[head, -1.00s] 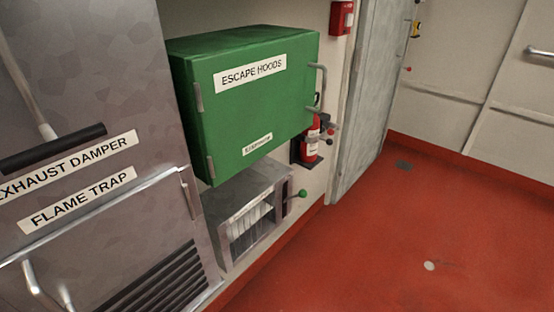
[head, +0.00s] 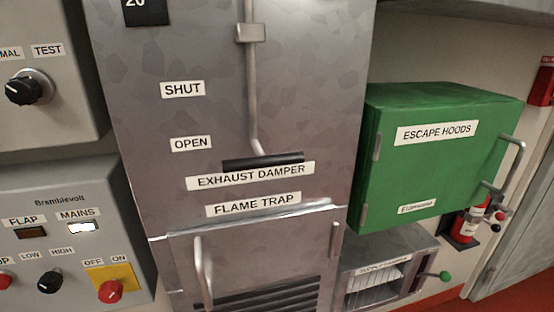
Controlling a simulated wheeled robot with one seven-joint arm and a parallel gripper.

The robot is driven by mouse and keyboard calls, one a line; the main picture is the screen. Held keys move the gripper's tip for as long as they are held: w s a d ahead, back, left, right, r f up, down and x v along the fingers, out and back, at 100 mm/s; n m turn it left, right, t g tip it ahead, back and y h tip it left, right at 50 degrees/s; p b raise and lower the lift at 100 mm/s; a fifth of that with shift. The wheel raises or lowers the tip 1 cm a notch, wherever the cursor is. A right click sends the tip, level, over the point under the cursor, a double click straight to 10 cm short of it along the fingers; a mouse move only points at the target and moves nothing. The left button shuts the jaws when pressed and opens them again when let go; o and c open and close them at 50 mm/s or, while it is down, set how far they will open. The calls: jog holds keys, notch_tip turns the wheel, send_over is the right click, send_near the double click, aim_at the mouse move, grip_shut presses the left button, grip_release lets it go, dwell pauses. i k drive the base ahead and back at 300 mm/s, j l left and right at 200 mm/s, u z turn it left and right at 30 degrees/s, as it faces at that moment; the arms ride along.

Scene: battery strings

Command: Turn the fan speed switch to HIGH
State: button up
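The fan speed switch (head: 50,281) is most likely the small black knob under the LOW (head: 30,256) and HIGH (head: 62,251) labels. It sits at the lower left of the head view, on a grey control panel (head: 68,184) marked Bramblevolt. I cannot tell clearly which label the knob points to. No label naming the fan is visible, and the panel's left part is cut off by the picture edge. My gripper is not in view.
Beside the knob are a red OFF/ON switch (head: 111,291) on yellow and a cut-off red knob (head: 5,281). Above is a black TEST knob (head: 24,88). A metal damper cabinet (head: 280,100) with a protruding lever, and a green escape hoods box (head: 400,165), stand to the right.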

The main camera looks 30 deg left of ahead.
aim_at(50, 282)
jog(key=u, duration=2.05)
